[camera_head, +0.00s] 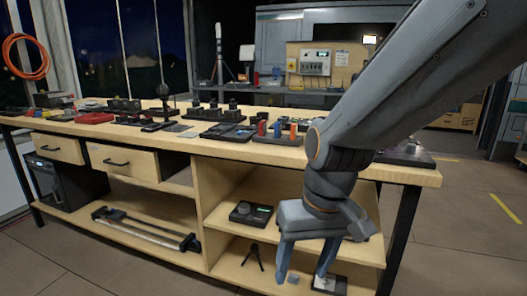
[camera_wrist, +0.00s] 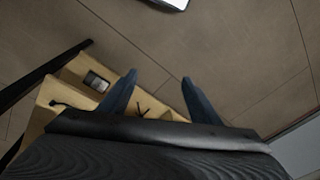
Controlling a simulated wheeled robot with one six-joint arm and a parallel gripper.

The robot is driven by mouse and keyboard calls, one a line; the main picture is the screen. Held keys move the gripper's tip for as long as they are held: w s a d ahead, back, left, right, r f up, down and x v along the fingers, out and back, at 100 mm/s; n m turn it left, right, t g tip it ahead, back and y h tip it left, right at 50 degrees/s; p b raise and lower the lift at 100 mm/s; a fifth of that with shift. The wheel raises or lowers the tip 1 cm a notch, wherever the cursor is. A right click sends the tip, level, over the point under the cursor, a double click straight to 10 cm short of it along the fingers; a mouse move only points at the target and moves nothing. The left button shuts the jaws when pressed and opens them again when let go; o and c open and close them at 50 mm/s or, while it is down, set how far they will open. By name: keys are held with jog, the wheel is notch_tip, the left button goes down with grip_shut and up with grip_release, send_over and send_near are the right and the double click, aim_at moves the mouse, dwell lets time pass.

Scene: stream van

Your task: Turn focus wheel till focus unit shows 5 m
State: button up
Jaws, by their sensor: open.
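A black unit (camera_head: 250,212) with a round dark wheel and a small green-lit display sits on the upper shelf under the workbench in the head view. It looks like the focus unit, but its reading is too small to make out. My gripper (camera_head: 303,272) is open and empty, pointing down in front of the shelves, right of and lower than this unit. In the wrist view my gripper (camera_wrist: 159,78) shows its two fingers spread with nothing between them. I cannot identify the focus unit in the wrist view.
The wooden workbench (camera_head: 150,135) carries several tools and devices. A small tripod (camera_head: 253,257) and a dark box with a pale panel (camera_head: 322,285) are on the lower shelf. A long rail (camera_head: 145,230) lies on the left shelf. Floor (camera_head: 465,220) is clear at right.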

jog(key=s+d+r+g+p, duration=0.1)
jog(key=s+d, duration=0.3)
jog(key=s, duration=0.2)
jog(key=d+r+m+h+p, duration=0.1)
jog(key=d+r+m+p, duration=0.1)
jog(key=d+r+p, duration=0.6)
jog(key=p, duration=0.7)
jog(key=shift+w+m, duration=0.25)
jog(key=shift+m, duration=0.05)
jog(key=shift+w+a+f, duration=0.1)
jog(key=shift+f, duration=0.05)
